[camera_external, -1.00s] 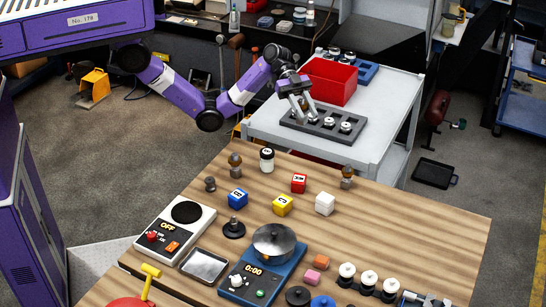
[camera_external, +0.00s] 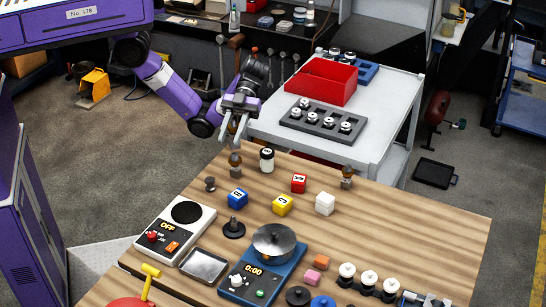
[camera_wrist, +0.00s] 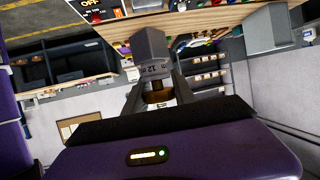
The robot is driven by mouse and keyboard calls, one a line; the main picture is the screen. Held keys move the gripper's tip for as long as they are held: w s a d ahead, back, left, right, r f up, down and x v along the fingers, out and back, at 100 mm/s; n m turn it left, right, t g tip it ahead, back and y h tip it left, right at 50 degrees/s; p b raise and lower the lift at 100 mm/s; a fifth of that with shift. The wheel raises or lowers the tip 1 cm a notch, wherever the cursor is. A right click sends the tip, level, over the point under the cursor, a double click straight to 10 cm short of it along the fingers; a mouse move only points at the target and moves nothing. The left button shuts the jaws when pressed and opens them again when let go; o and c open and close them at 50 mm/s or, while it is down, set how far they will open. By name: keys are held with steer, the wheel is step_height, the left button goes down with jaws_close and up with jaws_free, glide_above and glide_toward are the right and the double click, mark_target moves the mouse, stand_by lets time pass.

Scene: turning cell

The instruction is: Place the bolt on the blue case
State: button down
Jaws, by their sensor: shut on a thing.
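In the wrist view, my gripper (camera_wrist: 157,96) is shut on a piece between its fingers. This looks like the bolt (camera_wrist: 150,45): a grey angular end with dark markings, and a bronze-brown part close to the fingers. The held bolt is hard to make out there. A blue case-like holder (camera_external: 366,72) lies on the grey cart behind a red bin, partly hidden by it. My gripper is well left of it.
The grey cart (camera_external: 386,120) carries the red bin (camera_external: 320,83) and a dark tray (camera_external: 296,124) with several white-topped parts. The wooden table (camera_external: 400,225) holds lettered cubes, a white jar (camera_external: 267,160), two scales and small knobs. Its right side has bare room.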

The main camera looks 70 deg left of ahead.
step_height(320, 180, down, 18)
steer(key=shift+f+p, duration=0.25)
steer(key=shift+p, duration=0.25)
steer(key=shift+f, duration=0.2)
steer(key=c, duration=1)
jaws_free()
steer(key=shift+c, duration=0.2)
steer(key=shift+r, duration=0.1)
steer(key=shift+r, duration=0.2)
steer(key=b+v, duration=0.2)
steer(key=v, duration=1)
steer(key=shift+f, duration=0.15)
